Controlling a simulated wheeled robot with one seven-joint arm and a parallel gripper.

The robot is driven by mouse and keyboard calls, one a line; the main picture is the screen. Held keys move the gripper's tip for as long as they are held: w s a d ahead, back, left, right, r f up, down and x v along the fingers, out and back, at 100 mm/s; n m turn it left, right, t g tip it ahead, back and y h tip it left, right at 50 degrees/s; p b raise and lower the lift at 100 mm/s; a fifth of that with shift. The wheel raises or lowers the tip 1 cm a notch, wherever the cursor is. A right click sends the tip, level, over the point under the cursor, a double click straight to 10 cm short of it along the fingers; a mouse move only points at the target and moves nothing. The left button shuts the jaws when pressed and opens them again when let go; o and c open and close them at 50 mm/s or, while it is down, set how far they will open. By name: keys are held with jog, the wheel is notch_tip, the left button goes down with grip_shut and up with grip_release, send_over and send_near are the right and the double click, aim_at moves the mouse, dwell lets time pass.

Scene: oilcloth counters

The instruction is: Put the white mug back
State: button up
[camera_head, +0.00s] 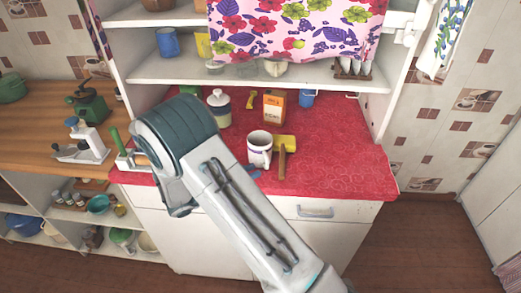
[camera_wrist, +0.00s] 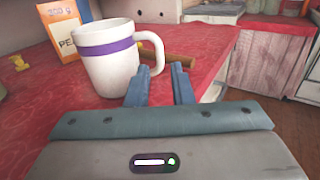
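The white mug (camera_head: 260,143) stands upright on the red counter, near the middle. In the wrist view the mug (camera_wrist: 108,66) shows a purple band, and its handle (camera_wrist: 157,45) points right, towards my gripper (camera_wrist: 160,68). My gripper is open, its two blue fingers apart. The handle shows just past the fingertips and above the gap between them; I cannot tell whether they touch it. In the head view my arm hides most of the gripper; only a bit of blue shows below the mug.
A yellow tool with a brown handle (camera_head: 282,163) lies close right of the mug. Behind stand an orange box (camera_head: 273,107), a lidded jar (camera_head: 219,107) and a blue cup (camera_head: 307,98). A shelf (camera_head: 255,80) overhangs the back. The counter's right side is clear.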

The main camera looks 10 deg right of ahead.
aim_at(266, 166)
jog(key=p+x, duration=0.2)
jog(key=x, duration=0.6)
grip_shut()
